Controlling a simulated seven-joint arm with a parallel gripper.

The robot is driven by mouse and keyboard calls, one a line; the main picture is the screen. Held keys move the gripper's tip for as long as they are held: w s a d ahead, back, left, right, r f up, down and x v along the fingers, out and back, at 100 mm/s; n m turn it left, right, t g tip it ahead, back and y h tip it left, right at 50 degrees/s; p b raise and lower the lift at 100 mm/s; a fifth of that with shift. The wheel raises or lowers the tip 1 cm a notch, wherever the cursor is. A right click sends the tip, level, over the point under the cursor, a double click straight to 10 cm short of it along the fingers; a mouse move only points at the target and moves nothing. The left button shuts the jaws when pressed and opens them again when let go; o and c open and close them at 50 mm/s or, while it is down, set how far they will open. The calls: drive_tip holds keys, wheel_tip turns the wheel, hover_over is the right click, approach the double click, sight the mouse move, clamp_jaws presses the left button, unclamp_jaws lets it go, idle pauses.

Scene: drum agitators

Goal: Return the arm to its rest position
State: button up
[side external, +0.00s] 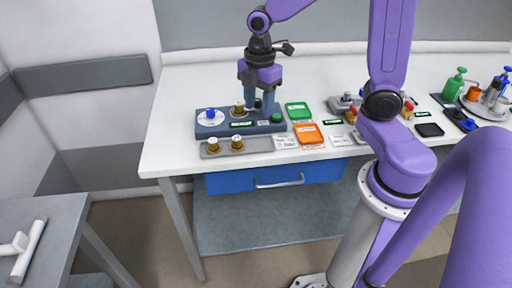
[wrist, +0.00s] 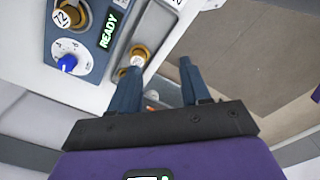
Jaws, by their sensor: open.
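My gripper (side external: 256,101) is above the blue-grey agitator unit (side external: 222,131) on the white table, fingers pointing down. In the wrist view its two fingers (wrist: 160,70) are apart with nothing held between them. The unit has a blue knob (side external: 210,113) on a white dial, a brass-coloured piece (side external: 238,108) and a green button (side external: 277,117). The knob (wrist: 67,63), a piece marked 72 (wrist: 67,18) and a lit READY display (wrist: 108,31) show in the wrist view. From the side, the fingers partly hide the unit's back.
A grey tray (side external: 262,146) in front holds two brass-coloured pieces (side external: 213,146) with white tops. Green (side external: 297,110) and orange (side external: 309,134) trays lie to the right. Bottles (side external: 455,85) stand farther right. A blue drawer (side external: 235,183) is below the table's front edge.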

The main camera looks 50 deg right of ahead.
drive_tip(key=s+a+m, duration=0.1)
drive_tip(key=s+m, duration=0.1)
drive_tip(key=s, duration=0.7)
drive_tip(key=s+a+r+m, duration=0.1)
drive_tip(key=s+a+m, duration=0.1)
drive_tip(key=s, duration=0.8)
drive_tip(key=shift+s+a+m, duration=0.2)
drive_tip(key=shift+m, duration=0.3)
